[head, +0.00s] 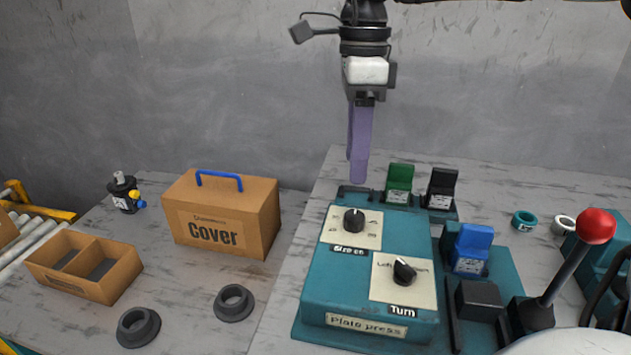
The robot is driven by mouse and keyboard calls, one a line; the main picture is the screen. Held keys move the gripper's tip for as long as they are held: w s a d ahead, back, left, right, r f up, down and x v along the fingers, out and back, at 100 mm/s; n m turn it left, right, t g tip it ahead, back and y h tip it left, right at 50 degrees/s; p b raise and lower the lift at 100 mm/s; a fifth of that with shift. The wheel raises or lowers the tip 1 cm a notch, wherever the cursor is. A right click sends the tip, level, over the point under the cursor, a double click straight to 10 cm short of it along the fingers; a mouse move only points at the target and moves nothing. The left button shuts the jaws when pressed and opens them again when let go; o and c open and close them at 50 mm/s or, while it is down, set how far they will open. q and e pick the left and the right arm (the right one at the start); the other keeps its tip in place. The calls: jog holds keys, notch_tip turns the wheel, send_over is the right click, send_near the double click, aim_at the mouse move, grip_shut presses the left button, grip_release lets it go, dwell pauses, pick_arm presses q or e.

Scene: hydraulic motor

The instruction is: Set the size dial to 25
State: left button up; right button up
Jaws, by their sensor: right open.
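The size dial (354,220) is a black knob on a cream plate (372,241) labelled "Size", on top of the teal plate press (318,300). The numbers around it are too small to read surely, and its white mark seems to point away from me. A second black knob (404,271), labelled "Turn", sits nearer me on the same press. My right gripper (358,172) points down with purple fingers, above and behind the size dial. It is open, touches nothing and is seen nearly edge-on. My left gripper is not in view.
A box marked "Cover" (218,235) and a divided tray (88,290) stand left. Grey rings (234,302) lie near them. Green (400,177), black (441,183) and blue (473,243) blocks stand right of the dial. A red-knobbed lever (597,226) rises at right.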

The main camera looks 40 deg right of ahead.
send_over(354, 215)
notch_tip(354, 215, down, 5)
jog(key=shift+d+f+b, duration=0.1)
jog(key=shift+d+b, duration=0.05)
jog(key=shift+b, duration=0.25)
notch_tip(354, 215, down, 4)
jog(key=shift+r, duration=0.1)
jog(key=shift+f, duration=0.55)
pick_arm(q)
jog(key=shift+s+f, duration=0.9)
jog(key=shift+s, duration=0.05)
pick_arm(e)
jog(key=c, duration=1)
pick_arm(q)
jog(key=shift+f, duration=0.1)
pick_arm(e)
jog(key=shift+c, duration=0.2)
